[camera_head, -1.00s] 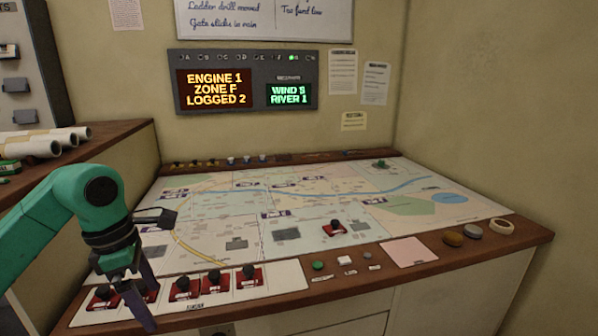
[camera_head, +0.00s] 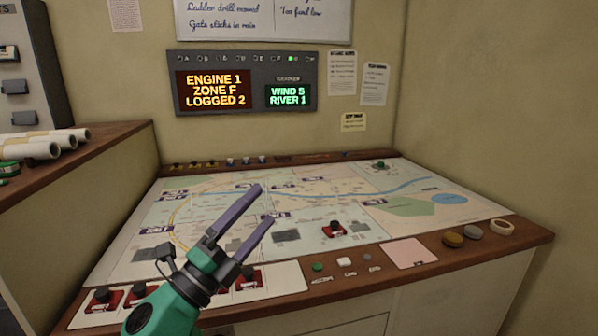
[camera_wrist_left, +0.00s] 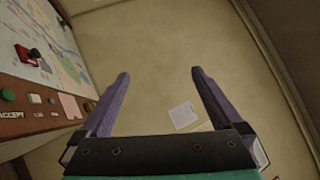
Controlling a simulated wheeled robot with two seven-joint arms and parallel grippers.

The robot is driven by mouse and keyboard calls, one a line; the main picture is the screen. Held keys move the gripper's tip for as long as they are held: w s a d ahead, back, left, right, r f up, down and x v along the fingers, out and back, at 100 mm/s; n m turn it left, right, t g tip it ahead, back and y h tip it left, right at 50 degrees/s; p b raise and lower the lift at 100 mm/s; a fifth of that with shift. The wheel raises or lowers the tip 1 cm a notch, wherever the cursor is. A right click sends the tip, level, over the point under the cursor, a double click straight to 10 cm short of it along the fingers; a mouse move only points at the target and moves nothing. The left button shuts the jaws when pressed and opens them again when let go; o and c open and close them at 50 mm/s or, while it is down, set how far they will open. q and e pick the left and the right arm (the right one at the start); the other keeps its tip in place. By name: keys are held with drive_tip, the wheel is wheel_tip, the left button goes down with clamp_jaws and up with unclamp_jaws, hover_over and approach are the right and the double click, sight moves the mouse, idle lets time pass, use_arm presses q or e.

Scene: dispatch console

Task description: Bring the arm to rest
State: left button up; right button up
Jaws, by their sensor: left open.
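My left gripper (camera_head: 252,220) is open and empty. In the head view it rises from the bottom edge and points up and right, above the front left of the map table (camera_head: 330,215). In the left wrist view its two purple fingers (camera_wrist_left: 157,90) stand wide apart with only wall and a paper behind them. It hides part of the row of red pieces with black knobs (camera_head: 102,298) at the table's front left. My right gripper is not in view.
One red piece (camera_head: 333,229) stands on the map. Buttons (camera_head: 344,262), a pink card (camera_head: 410,253) and round discs (camera_head: 453,239) line the front edge. A lit display (camera_head: 246,82) hangs on the wall. White rolls (camera_head: 40,145) lie on the left shelf.

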use_arm(q)
drive_tip(key=w+a+f+n+y, duration=0.2)
drive_tip(key=a+f+n+y, duration=0.95)
drive_tip(key=n, duration=0.45)
drive_tip(key=s+a+f+n+g+y, duration=0.2)
drive_tip(key=f+n+g, duration=0.1)
drive_tip(key=f, duration=0.4)
drive_tip(key=s+a+f+n+g+y, duration=0.2)
drive_tip(key=s+f, duration=0.1)
drive_tip(key=f, duration=0.4)
drive_tip(key=s+f+n+g+h, duration=0.1)
drive_tip(key=s+f+n+g, duration=0.6)
drive_tip(key=s+f, duration=0.95)
drive_tip(key=s+f+m+g+p, duration=0.1)
drive_tip(key=s+f+m+g, duration=0.25)
drive_tip(key=f, duration=1.65)
drive_tip(key=s+a+f+g+p, duration=0.1)
drive_tip(key=s+a+f, duration=0.2)
drive_tip(key=s+f, duration=0.9)
drive_tip(key=s, duration=0.4)
drive_tip(key=shift+s+f+n, duration=0.25)
drive_tip(key=shift+n, duration=0.1)
